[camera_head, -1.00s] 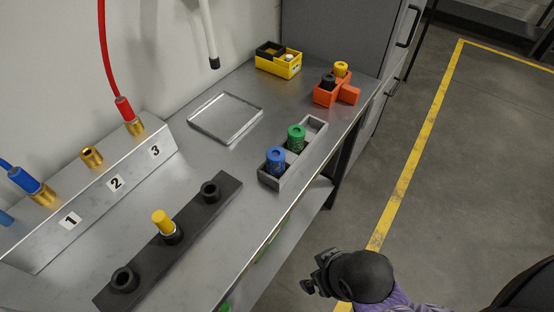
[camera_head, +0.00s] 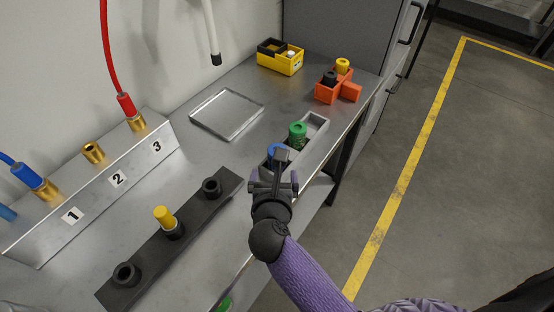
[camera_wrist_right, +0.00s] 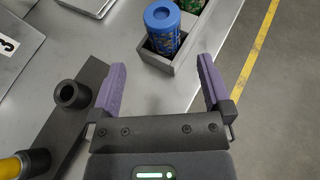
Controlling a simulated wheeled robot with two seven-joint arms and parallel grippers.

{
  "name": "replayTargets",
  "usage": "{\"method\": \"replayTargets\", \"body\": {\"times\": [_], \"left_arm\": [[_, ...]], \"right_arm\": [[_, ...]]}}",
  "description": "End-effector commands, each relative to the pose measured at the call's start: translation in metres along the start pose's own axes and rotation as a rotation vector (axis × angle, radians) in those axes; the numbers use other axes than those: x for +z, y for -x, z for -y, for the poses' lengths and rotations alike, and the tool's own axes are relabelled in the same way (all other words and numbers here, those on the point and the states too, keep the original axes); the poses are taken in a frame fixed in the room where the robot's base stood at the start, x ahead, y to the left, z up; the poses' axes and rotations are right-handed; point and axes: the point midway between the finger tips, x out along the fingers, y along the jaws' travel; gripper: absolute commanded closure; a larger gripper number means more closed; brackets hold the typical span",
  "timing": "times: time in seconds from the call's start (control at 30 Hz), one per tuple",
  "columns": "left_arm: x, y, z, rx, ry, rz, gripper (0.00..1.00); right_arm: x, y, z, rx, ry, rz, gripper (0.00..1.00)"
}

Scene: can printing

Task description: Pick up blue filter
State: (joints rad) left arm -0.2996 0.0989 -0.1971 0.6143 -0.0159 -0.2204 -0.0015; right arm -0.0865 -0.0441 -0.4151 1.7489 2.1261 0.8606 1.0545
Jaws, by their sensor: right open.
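The blue filter (camera_wrist_right: 162,28) stands upright in the near end of a grey tray. In the head view the blue filter (camera_head: 277,151) is mostly hidden behind my right gripper (camera_head: 276,172). In the right wrist view my right gripper (camera_wrist_right: 162,80) is open and empty. Its two purple fingers point toward the blue filter, which lies ahead of the fingertips and apart from them. The green filter (camera_head: 298,135) stands beside the blue one in the same tray (camera_head: 318,127). My left gripper is not in view.
A black rack (camera_head: 142,262) holds a yellow filter (camera_head: 164,216) at its middle. A yellow bin (camera_head: 281,62), an orange bin (camera_head: 328,92) and a clear flat tray (camera_head: 227,113) stand farther back. The numbered panel (camera_head: 95,185) is at left. Floor lies beyond the table's right edge.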

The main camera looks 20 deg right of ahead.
Motion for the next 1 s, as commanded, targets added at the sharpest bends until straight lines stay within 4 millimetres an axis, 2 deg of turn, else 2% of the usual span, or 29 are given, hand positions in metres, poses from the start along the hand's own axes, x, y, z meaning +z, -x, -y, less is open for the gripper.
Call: {"method": "replayTargets", "body": {"times": [0.03,0.17,0.4,0.5,0.67,0.77,1.0], "left_arm": [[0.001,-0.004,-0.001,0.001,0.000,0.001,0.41],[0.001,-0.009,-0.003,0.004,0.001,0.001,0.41],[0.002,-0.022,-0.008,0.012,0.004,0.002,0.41],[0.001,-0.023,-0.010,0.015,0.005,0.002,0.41],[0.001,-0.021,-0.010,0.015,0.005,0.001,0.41],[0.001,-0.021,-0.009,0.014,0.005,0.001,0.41],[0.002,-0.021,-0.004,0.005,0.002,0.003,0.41]], "right_arm": [[0.000,-0.012,0.001,-0.003,0.003,0.004,0.00],[0.000,-0.031,0.001,0.000,0.004,0.006,0.00],[0.000,-0.077,0.004,-0.001,0.006,0.006,0.00],[0.001,-0.084,0.004,0.000,0.006,0.006,0.00],[0.002,-0.083,0.004,0.001,0.006,0.006,0.00],[0.002,-0.083,0.004,0.001,0.006,0.006,0.17],[0.002,-0.083,0.004,0.001,0.006,0.006,0.68]]}}
